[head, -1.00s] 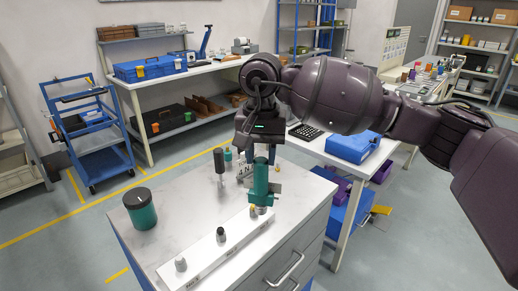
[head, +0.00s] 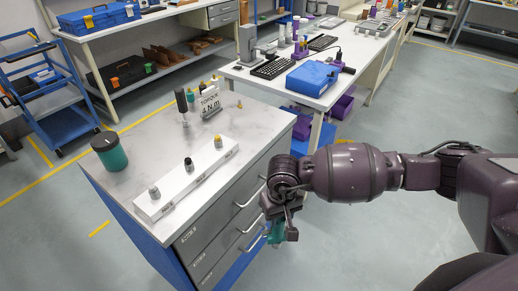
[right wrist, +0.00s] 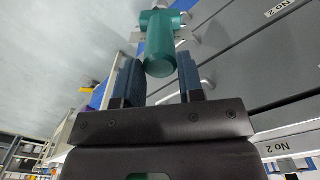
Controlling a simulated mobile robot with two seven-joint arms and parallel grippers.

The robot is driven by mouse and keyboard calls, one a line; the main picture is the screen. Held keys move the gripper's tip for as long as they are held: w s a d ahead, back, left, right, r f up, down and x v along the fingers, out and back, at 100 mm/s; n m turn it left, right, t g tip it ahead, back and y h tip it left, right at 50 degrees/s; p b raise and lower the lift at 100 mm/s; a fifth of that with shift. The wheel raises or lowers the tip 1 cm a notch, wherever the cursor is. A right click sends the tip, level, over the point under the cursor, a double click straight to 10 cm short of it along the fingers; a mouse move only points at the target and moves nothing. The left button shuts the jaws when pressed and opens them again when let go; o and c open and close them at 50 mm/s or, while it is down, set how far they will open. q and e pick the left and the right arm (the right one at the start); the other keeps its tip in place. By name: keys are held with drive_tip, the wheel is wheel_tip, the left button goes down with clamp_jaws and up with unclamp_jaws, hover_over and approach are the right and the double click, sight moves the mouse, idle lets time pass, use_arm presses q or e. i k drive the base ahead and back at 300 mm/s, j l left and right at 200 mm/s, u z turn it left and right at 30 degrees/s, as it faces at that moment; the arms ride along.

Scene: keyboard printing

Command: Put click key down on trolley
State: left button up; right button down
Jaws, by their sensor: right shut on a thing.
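The click key, a teal tool with a round handle, is in my right gripper (head: 278,222). In the head view only a small teal part (head: 276,236) shows below the gripper. In the right wrist view the teal handle (right wrist: 160,50) lies between the two blue-grey fingers, with a crosswise teal part at its far end. A blue wheeled trolley (head: 48,98) with shelves stands at the far left, well away from the gripper. My left gripper is not in view.
Drawer handles (head: 251,196) stick out near my right gripper. A table with a blue case (head: 312,77) stands behind. Floor at right is open.

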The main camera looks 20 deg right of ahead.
sight(265, 127)
drive_tip(key=i+l, duration=0.1)
drive_tip(key=l, duration=0.3)
drive_tip(key=i+l, duration=0.1)
drive_tip(key=l, duration=0.3)
drive_tip(key=i+l, duration=0.1)
drive_tip(key=l, duration=0.3)
drive_tip(key=i+l, duration=0.1)
drive_tip(key=l, duration=0.3)
drive_tip(key=i+l, duration=0.1)
drive_tip(key=l, duration=0.3)
drive_tip(key=i+l, duration=0.15)
drive_tip(key=l, duration=0.25)
drive_tip(key=i+l, duration=0.1)
drive_tip(key=l, duration=0.3)
drive_tip(key=l+u, duration=0.1)
drive_tip(key=l, duration=0.25)
drive_tip(key=i+l+u, duration=0.1)
drive_tip(key=l, duration=0.25)
drive_tip(key=u, duration=1.2)
